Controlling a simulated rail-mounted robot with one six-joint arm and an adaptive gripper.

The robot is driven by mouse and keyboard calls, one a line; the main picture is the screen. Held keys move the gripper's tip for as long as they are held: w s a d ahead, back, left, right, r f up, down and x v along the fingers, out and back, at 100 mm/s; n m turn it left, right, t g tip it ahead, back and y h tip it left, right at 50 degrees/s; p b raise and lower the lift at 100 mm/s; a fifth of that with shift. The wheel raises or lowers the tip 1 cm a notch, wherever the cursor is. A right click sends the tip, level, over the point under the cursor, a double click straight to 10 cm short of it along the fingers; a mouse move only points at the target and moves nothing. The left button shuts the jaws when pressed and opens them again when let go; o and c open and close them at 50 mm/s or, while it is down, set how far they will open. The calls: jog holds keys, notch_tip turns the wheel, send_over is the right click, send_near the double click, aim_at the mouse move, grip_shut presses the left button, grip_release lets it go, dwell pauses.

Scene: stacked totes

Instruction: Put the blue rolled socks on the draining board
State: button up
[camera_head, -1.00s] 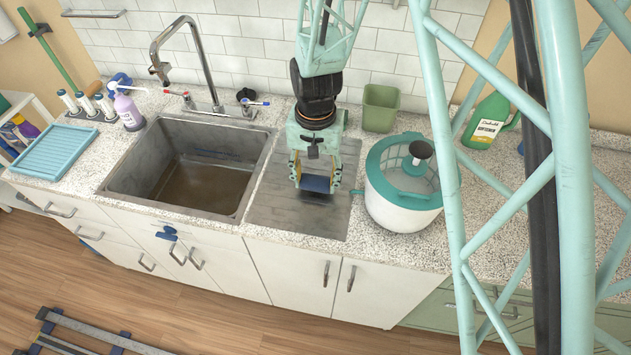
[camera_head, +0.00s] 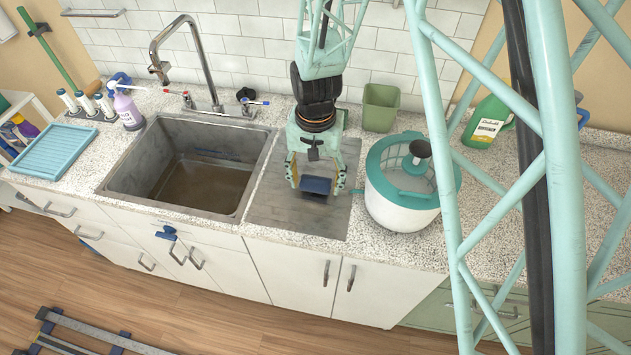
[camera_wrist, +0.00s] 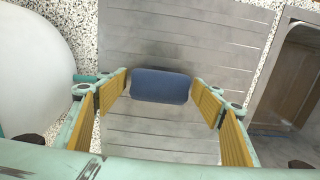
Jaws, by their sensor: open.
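The blue rolled socks (camera_head: 317,186) lie on the grey metal draining board (camera_head: 270,210), right of the sink. In the wrist view the socks (camera_wrist: 160,86) lie across the ribbed board (camera_wrist: 150,135), between and just beyond the tips of my yellow-padded fingers. My gripper (camera_head: 317,178) points down over the board in the head view. In the wrist view my gripper (camera_wrist: 163,98) is open, with a gap visible between the socks and the finger on the right; on the left the gap is very small. Nothing is held.
The sink (camera_head: 190,165) is left of the board. A white and teal salad spinner (camera_head: 402,205) stands close on the right, with a green cup (camera_head: 380,108) behind. A green bottle (camera_head: 487,120) stands farther right. The board's front part is clear.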

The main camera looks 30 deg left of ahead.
aim_at(316, 179)
jog(key=shift+r, duration=0.25)
notch_tip(316, 179, up, 12)
jog(key=shift+p, duration=0.3)
dwell(0.7)
dwell(0.5)
